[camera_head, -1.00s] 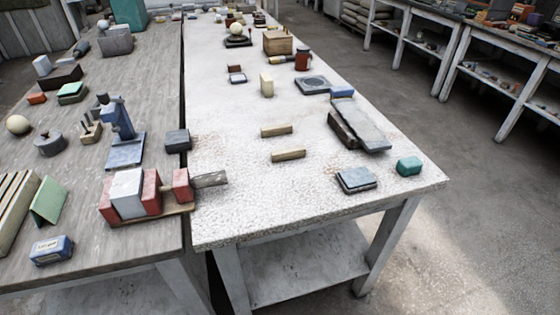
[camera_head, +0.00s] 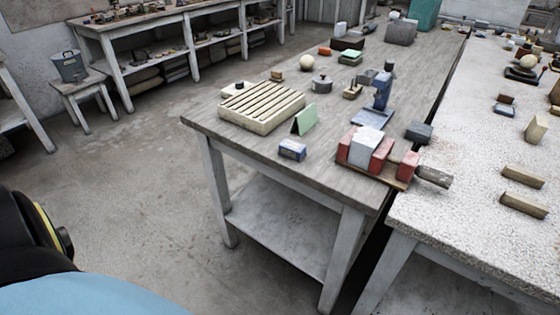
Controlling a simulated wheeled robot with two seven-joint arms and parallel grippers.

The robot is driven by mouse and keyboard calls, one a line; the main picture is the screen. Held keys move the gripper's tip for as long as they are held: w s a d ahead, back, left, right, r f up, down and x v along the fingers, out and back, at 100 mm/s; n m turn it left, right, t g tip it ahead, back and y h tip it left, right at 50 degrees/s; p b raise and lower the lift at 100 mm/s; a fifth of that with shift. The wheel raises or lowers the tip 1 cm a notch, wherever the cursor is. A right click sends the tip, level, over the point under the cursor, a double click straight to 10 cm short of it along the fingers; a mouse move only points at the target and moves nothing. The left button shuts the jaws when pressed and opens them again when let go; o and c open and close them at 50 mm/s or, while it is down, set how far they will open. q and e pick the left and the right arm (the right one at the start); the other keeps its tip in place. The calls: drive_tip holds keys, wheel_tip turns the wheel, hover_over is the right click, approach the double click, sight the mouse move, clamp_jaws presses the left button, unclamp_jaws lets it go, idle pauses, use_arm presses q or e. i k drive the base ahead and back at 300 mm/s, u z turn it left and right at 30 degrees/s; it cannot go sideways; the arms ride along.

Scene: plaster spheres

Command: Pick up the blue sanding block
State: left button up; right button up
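A small blue block with a pale label (camera_head: 292,150) lies near the front edge of the grey wooden table (camera_head: 250,143). It looks like the blue sanding block. It sits in front of a green folded card (camera_head: 304,120) and a slatted cream rack (camera_head: 262,107), apart from both. No gripper shows in the head view. A black and blue part of my own body fills the lower left corner.
A wooden base with red and white blocks (camera_head: 358,148) stands to the right of the blue block. A blue stand (camera_head: 381,95) is behind it. A speckled white table (camera_head: 470,205) adjoins at right. Open floor (camera_head: 150,190) lies left of the wooden table.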

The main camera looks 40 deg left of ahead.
sight(289, 149)
drive_tip(key=z, duration=0.35)
drive_tip(key=k, duration=0.15)
drive_tip(key=u, duration=1.3)
drive_tip(key=i, duration=0.35)
drive_tip(key=u, duration=0.05)
